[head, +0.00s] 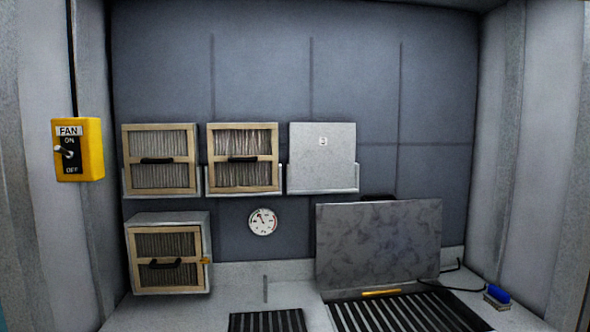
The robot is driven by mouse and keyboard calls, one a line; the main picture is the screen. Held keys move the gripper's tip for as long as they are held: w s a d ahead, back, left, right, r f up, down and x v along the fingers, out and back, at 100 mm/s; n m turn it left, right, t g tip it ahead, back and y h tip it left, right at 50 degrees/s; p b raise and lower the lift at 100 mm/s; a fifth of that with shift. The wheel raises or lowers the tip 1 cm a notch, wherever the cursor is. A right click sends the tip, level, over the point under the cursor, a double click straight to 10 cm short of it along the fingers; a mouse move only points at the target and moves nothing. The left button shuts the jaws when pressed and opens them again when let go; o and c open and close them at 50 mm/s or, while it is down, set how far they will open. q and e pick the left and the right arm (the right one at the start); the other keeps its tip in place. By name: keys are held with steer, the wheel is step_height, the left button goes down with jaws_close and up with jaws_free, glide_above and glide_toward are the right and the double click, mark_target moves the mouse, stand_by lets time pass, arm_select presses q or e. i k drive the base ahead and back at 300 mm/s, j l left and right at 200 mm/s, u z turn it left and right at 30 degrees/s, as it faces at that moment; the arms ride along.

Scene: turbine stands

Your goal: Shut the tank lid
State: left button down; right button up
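A large mottled grey panel (378,245), which looks like the tank lid, stands upright at the lower right in the head view. A dark piece, possibly a handle, shows just behind its top edge. A yellow strip (381,293) lies at its foot. In front of it is a black slatted area (405,312), cut off by the bottom of the picture; I cannot tell whether this is the tank's opening. Neither of my grippers is in view.
A yellow fan switch box (78,150) hangs on the left wall. Framed filters (160,160) and a grey plate (322,157) sit on ledges. A filter housing (168,255) stands lower left, near a round gauge (263,222). A blue brush-like item (498,296) lies right, beside a cable.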

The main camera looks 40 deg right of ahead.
mark_target(363, 243)
steer(key=i+j+z, duration=0.1)
steer(key=j+z, duration=0.55)
steer(key=z, duration=1)
steer(key=l, duration=0.6)
steer(key=i+l, duration=0.15)
steer(key=l, duration=0.5)
